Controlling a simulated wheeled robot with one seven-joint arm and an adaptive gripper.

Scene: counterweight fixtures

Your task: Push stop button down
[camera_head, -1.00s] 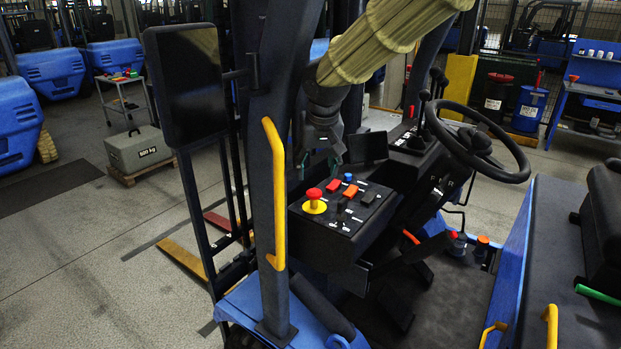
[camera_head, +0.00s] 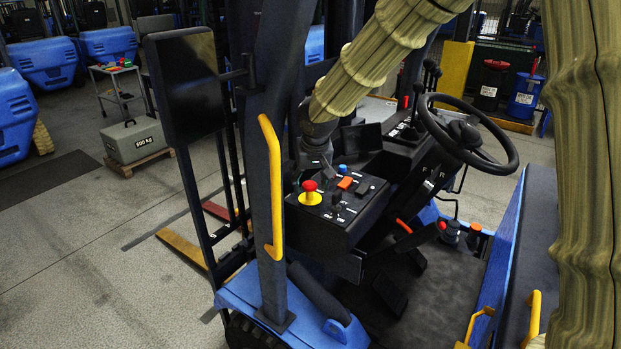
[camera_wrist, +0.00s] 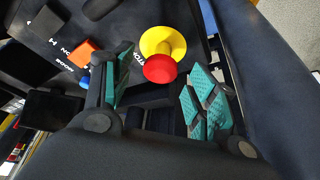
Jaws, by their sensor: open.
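The stop button (camera_head: 310,190) is a red mushroom cap on a yellow round base, on the near left part of the black control panel (camera_head: 325,225). In the wrist view the red cap (camera_wrist: 160,69) lies between the teal-padded fingers of my gripper (camera_wrist: 162,88), nearer the far side of the gap. My gripper (camera_head: 313,170) is open and empty, just behind and above the button in the head view. It is dark against the panel and hard to make out there. No contact with the button is visible.
An orange switch (camera_head: 345,183), a blue button (camera_head: 341,168) and dark switches share the panel. A black post with a yellow handrail (camera_head: 273,185) stands just left of it. A steering wheel (camera_head: 467,135) and a dark screen (camera_head: 361,138) lie behind and to the right.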

